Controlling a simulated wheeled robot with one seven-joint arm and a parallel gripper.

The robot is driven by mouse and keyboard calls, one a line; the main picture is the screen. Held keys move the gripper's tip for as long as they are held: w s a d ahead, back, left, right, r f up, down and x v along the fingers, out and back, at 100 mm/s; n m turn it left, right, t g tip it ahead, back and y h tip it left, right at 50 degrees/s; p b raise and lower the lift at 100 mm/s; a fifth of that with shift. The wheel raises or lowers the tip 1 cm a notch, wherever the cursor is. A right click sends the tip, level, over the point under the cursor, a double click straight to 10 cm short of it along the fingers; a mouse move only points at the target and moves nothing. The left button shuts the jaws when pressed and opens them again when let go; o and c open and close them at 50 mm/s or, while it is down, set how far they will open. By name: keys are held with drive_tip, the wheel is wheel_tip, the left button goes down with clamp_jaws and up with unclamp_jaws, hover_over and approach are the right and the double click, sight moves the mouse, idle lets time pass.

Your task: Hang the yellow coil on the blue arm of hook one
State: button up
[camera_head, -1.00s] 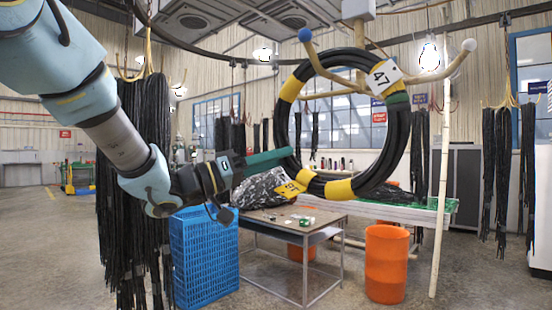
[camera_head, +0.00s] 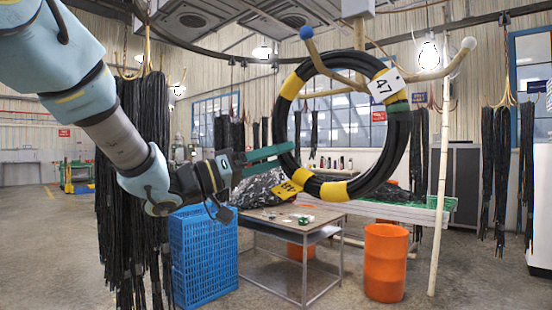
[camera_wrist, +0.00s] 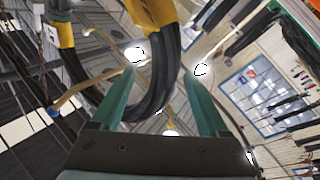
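The yellow coil, a black hose ring with yellow bands (camera_head: 292,86) and a white "47" tag, is upright and appears to hang over the blue-tipped arm (camera_head: 306,34) of the hook. The arm crosses the coil's upper left; the exact contact is unclear. The hook's other arm has a white tip (camera_head: 468,44). My gripper (camera_head: 292,154) reaches the coil's left side from the left. In the wrist view, my gripper's (camera_wrist: 163,85) green fingers are spread apart, with the coil (camera_wrist: 160,75) showing between and beyond them.
A metal table (camera_head: 290,215) with a black bag stands below the coil, beside a blue crate (camera_head: 205,255) and an orange barrel (camera_head: 385,262). Black hoses hang at left (camera_head: 140,180) and right (camera_head: 500,170). A pale upright pole (camera_head: 440,170) stands right of the coil.

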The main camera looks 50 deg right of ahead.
drive_tip(key=shift+f, duration=0.1)
drive_tip(key=shift+w+a+f, duration=0.1)
drive_tip(key=shift+w+a, duration=0.05)
drive_tip(key=shift+a, duration=0.1)
drive_tip(key=b+v, duration=0.3)
drive_tip(key=v, duration=0.7)
drive_tip(key=shift+a+b, duration=0.15)
drive_tip(key=shift+b, duration=0.25)
drive_tip(key=shift+w, duration=0.1)
